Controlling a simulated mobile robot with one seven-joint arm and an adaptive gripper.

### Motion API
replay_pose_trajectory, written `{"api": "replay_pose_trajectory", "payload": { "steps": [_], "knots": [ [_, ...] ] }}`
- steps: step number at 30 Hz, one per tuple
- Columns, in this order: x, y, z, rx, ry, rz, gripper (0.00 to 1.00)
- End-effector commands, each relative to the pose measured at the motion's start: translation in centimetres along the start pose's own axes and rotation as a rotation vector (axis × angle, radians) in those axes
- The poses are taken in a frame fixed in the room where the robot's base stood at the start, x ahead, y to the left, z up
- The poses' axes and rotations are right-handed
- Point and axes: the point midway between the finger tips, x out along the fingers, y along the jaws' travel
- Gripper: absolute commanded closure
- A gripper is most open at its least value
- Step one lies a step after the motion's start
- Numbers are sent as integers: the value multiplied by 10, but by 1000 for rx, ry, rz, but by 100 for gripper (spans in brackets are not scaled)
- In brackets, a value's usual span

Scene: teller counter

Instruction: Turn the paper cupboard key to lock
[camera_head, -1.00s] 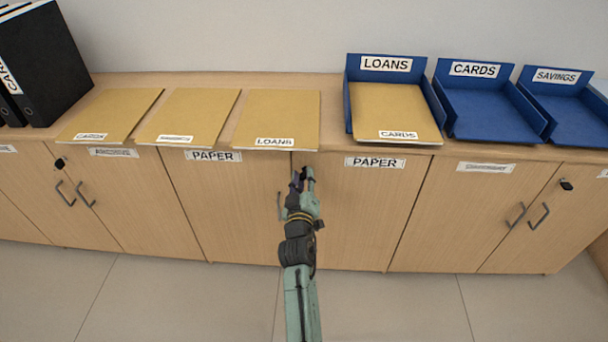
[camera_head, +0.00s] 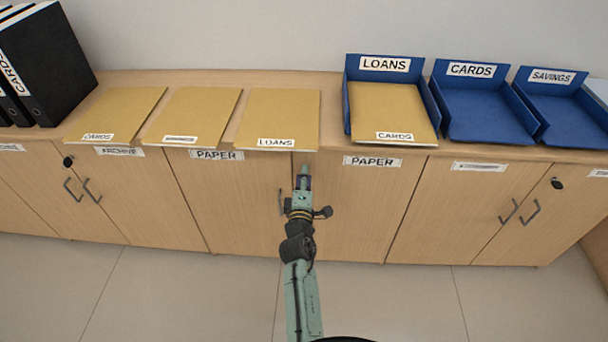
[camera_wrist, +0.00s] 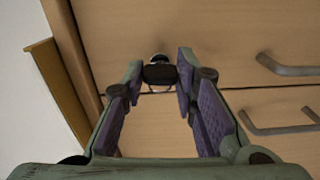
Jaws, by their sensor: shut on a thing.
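The paper cupboard (camera_head: 355,210) has two wooden doors, each with a PAPER label. My gripper (camera_head: 304,172) is at the top of the seam between these doors and hides the lock in the head view. My gripper is shut on the key. A thin ring shows just below the key head. The doors look closed.
Cupboard handles (camera_wrist: 285,68) stick out near my gripper. Tan folders (camera_head: 280,115) and blue trays (camera_head: 485,120) stand on the counter above. Black binders (camera_head: 55,60) stand at the far left. The floor (camera_head: 180,295) in front is clear.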

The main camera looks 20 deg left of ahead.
Motion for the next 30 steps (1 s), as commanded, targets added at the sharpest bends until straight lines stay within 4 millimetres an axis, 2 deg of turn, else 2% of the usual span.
{"api": "replay_pose_trajectory", "payload": {
  "steps": [7,21,22,30],
  "knots": [
    [0,0,0,-66,0,0,100],
    [0,0,0,-79,0,0,100],
    [0,0,0,-79,0,0,73],
    [0,0,0,-78,0,0,55]
  ]
}}
